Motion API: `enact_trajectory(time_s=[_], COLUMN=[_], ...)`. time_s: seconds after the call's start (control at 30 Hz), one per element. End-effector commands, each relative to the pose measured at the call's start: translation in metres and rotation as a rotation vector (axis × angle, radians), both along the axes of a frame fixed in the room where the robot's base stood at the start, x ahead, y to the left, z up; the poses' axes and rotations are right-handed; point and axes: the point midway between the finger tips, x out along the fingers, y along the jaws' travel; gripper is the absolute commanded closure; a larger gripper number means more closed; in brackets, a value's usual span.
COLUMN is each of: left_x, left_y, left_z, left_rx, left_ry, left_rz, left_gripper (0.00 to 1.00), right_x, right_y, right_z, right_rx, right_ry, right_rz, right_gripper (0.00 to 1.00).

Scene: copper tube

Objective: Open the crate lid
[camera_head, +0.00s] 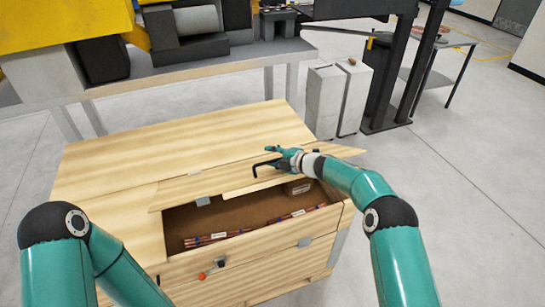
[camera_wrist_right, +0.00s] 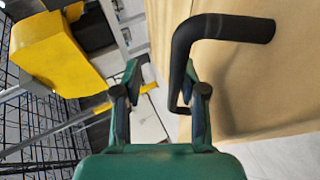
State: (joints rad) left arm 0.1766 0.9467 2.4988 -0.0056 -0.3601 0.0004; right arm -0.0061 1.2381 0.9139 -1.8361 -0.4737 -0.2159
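The wooden crate (camera_head: 245,262) stands in the middle of the head view, its front part uncovered. The lid (camera_head: 185,190) is a hinged wooden panel, standing partly raised above the opening. The black bent handle (camera_head: 262,165) is on the lid; in the right wrist view the handle (camera_wrist_right: 222,27) fills the upper right. My right gripper (camera_head: 285,158) is at the handle. In the right wrist view its fingers (camera_wrist_right: 162,85) are apart, with the handle's hooked end close to the right finger; contact is unclear. My left gripper is out of view; only its arm shows.
Thin reddish tubes (camera_head: 255,228) and a small labelled box (camera_head: 300,188) lie inside the crate. A workbench (camera_head: 190,77) stands behind it. Grey bins (camera_head: 325,100) and a dark post frame (camera_head: 390,90) stand behind right. The floor at right is clear.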

Motion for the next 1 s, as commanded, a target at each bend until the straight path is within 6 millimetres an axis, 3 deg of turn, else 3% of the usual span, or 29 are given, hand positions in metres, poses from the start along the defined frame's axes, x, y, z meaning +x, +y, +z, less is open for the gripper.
enact_trajectory(time_s=[0.47,1.0], left_x=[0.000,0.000], left_y=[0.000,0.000], left_z=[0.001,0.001], left_rx=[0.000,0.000], left_ry=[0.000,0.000], left_rz=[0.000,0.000], left_gripper=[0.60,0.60], right_x=[-0.012,-0.073], right_y=[-0.014,-0.068], right_z=[0.012,0.044], right_rx=[0.003,0.000], right_ry=[-0.003,0.000], right_rz=[-0.002,-0.002], right_gripper=[0.63,0.63])
